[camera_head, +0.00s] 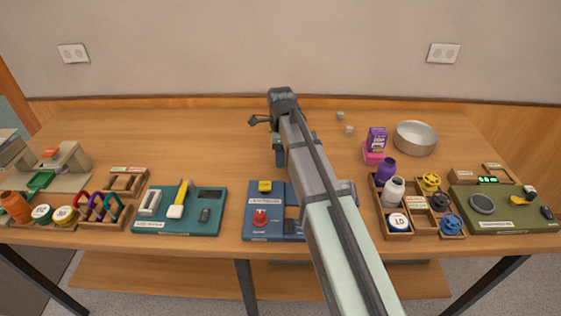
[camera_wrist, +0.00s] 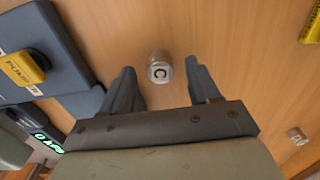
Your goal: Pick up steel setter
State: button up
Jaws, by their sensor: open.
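A small steel cylinder marked "C" (camera_wrist: 159,67), which looks like the steel setter, is on the wooden table in the wrist view. My gripper (camera_wrist: 160,78) is open, with one finger to each side of the cylinder in the picture. Bare wood shows between the fingers and the cylinder, and nothing is held. How far the fingers are above the table I cannot tell. In the head view my gripper (camera_head: 279,150) is near the table's middle, and my arm may hide this cylinder.
Another small grey piece (camera_wrist: 296,136) is at the right of the wrist view. A blue station with a yellow button (camera_wrist: 25,66) is at left. The back left table is clear.

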jog(key=shift+f, duration=0.5)
grip_shut()
